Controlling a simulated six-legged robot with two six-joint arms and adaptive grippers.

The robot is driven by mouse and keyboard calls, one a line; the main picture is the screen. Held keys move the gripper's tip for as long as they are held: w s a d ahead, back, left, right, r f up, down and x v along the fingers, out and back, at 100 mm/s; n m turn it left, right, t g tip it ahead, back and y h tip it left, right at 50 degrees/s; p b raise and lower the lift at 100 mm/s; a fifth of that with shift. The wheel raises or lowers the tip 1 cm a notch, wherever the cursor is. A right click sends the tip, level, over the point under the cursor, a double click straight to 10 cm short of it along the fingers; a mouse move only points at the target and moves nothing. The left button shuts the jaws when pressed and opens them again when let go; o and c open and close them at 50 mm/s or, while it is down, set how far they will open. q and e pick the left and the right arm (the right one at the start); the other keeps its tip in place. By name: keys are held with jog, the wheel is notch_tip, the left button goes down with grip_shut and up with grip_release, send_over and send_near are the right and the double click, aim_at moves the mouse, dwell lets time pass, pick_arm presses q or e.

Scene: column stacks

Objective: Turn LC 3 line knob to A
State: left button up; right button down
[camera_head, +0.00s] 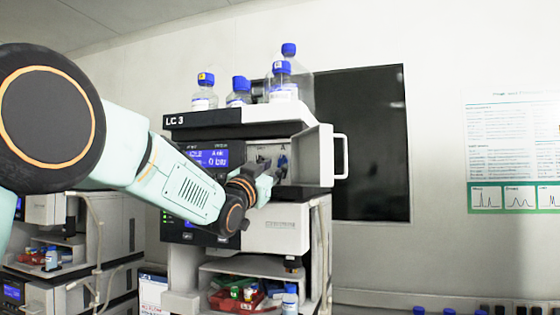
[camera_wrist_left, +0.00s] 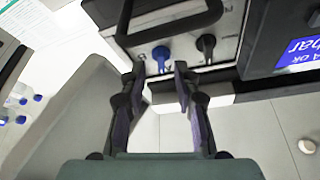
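The LC 3 stack (camera_head: 175,121) stands in the middle of the head view, with a compartment open beside its blue display. Inside are a blue knob (camera_head: 282,160) and a black knob to its left. In the left wrist view, the blue knob (camera_wrist_left: 160,55) lies just beyond and between the fingertips, and the black knob (camera_wrist_left: 207,46) is to its right. My left gripper (camera_wrist_left: 160,73) is open and empty in front of the blue knob. My right gripper is not in view.
The compartment's white door (camera_head: 326,156) stands open on the right, with a handle. Bottles with blue caps (camera_head: 204,92) stand on top of the stack. A red tray (camera_head: 236,299) of small items sits on the shelf below. Another stack (camera_head: 65,240) is at the left.

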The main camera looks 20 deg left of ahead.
aim_at(281, 165)
pick_arm(q)
jog(key=x, duration=0.2)
jog(key=shift+w+d+p, duration=0.15)
jog(key=shift+w+p, duration=0.2)
jog(key=shift+w, duration=0.1)
jog(key=shift+r, duration=0.15)
jog(key=shift+s+a+r, duration=0.35)
jog(key=shift+s+r, duration=0.1)
jog(key=shift+s, duration=0.15)
jog(key=shift+w+d+f, duration=0.3)
jog(key=shift+w+d, duration=0.05)
jog(key=shift+w, duration=0.3)
jog(key=shift+w+f, duration=0.15)
jog(key=shift+w, duration=0.15)
jog(key=shift+c, duration=0.7)
jog(key=shift+s+a+r, duration=0.25)
jog(key=shift+s, duration=0.3)
jog(key=c, duration=0.4)
jog(key=shift+d+r, duration=0.1)
jog(key=shift+d, duration=0.05)
grip_shut()
